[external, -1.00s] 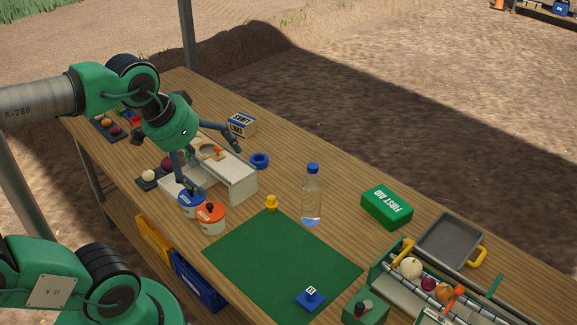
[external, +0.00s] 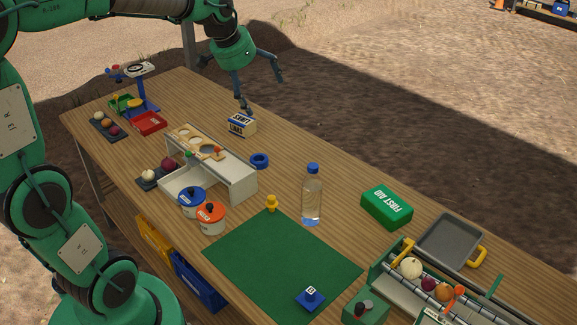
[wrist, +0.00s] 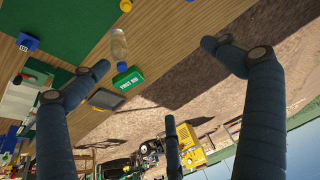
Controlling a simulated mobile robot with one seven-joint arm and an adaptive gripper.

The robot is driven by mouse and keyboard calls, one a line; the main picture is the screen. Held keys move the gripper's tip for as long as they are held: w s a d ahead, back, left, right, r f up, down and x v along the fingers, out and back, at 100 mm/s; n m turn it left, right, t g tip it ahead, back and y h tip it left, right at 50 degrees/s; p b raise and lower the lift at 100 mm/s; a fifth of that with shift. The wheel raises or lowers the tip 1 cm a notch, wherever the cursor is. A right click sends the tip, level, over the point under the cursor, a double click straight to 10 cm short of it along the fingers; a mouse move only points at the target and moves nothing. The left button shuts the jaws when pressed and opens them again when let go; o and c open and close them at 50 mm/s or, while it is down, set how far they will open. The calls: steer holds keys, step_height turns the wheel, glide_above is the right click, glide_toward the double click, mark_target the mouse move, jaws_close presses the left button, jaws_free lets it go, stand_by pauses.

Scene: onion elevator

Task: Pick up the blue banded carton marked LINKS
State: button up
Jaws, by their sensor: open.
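The carton marked LINKS (external: 241,124), white with blue bands, stands on the far edge side of the wooden table in the external view. My gripper (external: 263,95) is open, with its fingers spread, just above and behind the carton. One fingertip appears close to the carton's top; I cannot tell whether it touches.
A bottle (external: 312,198), a green first aid box (external: 387,208) and a grey tray (external: 450,243) stand further right. The table's far edge is close behind the carton.

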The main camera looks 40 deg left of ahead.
steer(key=w+a+f+p, duration=0.1)
steer(key=w+a+f, duration=0.3)
steer(key=w+a, duration=0.6)
steer(key=n+p, duration=0.1)
steer(key=p, duration=0.2)
glide_above(241, 119)
steer(key=s+d, duration=0.2)
steer(key=s, duration=0.3)
step_height(241, 119, down, 22)
steer(key=shift+a+f+g, duration=0.3)
steer(key=shift+a+f, duration=0.2)
steer(key=shift+b+x, duration=0.75)
steer(key=shift+x, duration=3.55)
steer(key=shift+w+a, duration=0.1)
steer(key=shift+a, duration=0.05)
steer(key=shift+b+x, duration=0.65)
steer(key=shift+x, duration=1.9)
steer(key=shift+a, duration=0.2)
